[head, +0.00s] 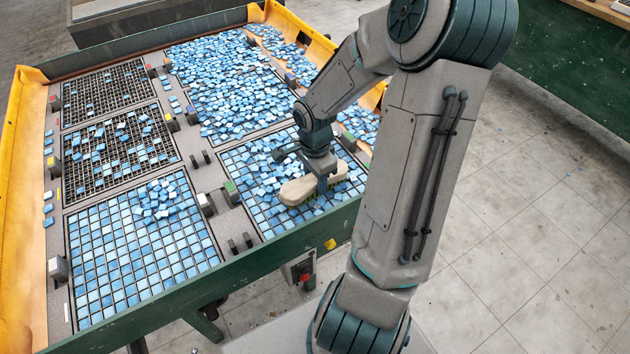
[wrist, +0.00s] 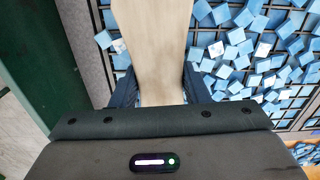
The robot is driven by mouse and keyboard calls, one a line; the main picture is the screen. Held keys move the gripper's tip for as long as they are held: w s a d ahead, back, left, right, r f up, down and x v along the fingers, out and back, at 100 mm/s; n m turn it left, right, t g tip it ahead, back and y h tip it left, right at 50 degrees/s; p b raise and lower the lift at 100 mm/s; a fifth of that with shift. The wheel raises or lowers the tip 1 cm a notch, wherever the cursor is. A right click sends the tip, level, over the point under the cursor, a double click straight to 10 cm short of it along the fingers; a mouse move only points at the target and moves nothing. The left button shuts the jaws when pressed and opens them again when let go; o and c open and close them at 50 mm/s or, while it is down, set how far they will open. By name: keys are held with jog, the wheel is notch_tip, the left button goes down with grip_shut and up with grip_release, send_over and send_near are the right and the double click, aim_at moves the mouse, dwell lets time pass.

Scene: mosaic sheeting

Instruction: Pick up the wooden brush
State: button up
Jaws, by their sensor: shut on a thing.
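The wooden brush (head: 298,192) is a pale, oblong block with bristles under its edge, in the front right grid section in the head view. My gripper (head: 322,182) is over it and shut on it. In the wrist view the brush (wrist: 152,45) runs up the picture as a plain wooden back, with the dark fingers of my gripper (wrist: 155,88) on both sides of it. The fingertips are hidden beside the brush. The brush is at or just above the tiles; I cannot tell whether it touches them.
The green-edged table (head: 190,290) holds several grid sections with loose blue tiles (head: 228,85) heaped at the back and around the brush. Small grey blocks with coloured faces (head: 205,204) stand between the sections. Yellow sheeting (head: 18,200) lines the left side. Open floor lies right.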

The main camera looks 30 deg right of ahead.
jog(key=shift+r, duration=0.5)
notch_tip(320, 180, up, 4)
jog(key=shift+d+f, duration=0.1)
jog(key=shift+f, duration=0.15)
jog(key=w+d+r, duration=0.5)
jog(key=d+r, duration=0.1)
jog(key=d, duration=0.4)
jog(key=shift+w+r, duration=0.15)
jog(key=shift+r, duration=0.1)
jog(key=shift+d, duration=0.1)
